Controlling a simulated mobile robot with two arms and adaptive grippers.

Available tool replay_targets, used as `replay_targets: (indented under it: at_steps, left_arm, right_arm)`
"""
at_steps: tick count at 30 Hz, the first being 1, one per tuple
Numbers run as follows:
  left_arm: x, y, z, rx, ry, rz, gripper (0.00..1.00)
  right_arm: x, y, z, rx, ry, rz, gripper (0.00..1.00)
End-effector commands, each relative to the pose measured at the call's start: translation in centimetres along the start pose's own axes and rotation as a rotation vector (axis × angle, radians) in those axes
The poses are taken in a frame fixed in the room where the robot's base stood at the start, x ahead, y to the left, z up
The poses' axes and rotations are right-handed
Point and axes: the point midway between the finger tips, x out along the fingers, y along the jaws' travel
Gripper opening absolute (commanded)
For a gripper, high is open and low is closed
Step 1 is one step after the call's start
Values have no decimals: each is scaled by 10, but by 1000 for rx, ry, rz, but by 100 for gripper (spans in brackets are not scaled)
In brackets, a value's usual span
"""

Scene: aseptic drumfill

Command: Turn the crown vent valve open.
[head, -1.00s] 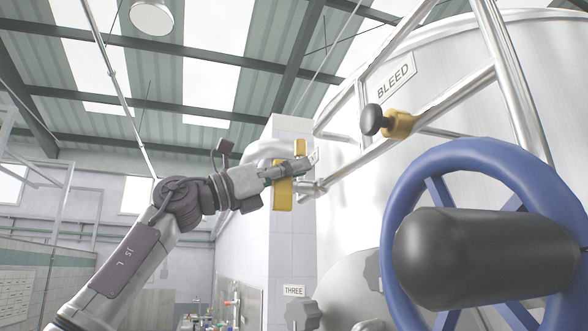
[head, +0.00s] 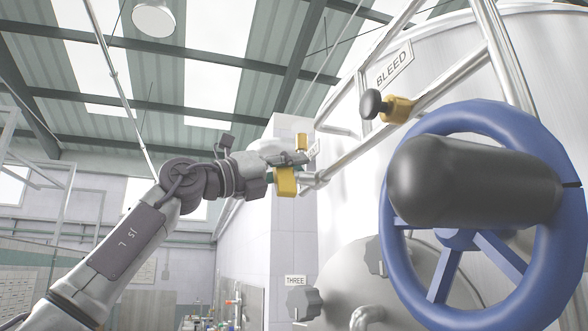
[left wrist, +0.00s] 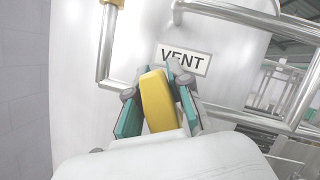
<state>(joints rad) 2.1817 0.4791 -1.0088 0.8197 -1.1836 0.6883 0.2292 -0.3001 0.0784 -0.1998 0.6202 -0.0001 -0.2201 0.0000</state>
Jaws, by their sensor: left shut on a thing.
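The yellow vent valve handle (head: 286,182) is beside the tank wall, left of centre in the head view. In the left wrist view the handle (left wrist: 157,100) stands slightly tilted between two teal finger pads, below a VENT label (left wrist: 184,59). My left gripper (head: 292,160) is shut on this handle; it also shows in the left wrist view (left wrist: 155,84). In the head view the fingers partly cover the handle, and the valve body behind it is mostly hidden. My right gripper is not in view.
A large blue handwheel (head: 556,235) with a black grip (head: 470,182) stands close at the right. A yellow valve with a black knob (head: 371,104) sits near the BLEED label (head: 394,70). Metal rails (head: 508,75) run along the tank. Open air lies left of my arm.

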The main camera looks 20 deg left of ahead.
Motion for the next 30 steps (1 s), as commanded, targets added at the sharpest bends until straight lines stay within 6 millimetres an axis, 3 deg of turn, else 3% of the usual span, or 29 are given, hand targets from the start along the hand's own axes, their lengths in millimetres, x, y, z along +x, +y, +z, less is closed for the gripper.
replay_targets:
  at_steps: [13, 30]
  left_arm:
    - [-2, 13, -2, -392, -4, 162, 0]
    - [-5, 25, -10, -846, -3, 349, 0]
  right_arm:
    - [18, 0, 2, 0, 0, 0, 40]
    - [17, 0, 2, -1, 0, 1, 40]
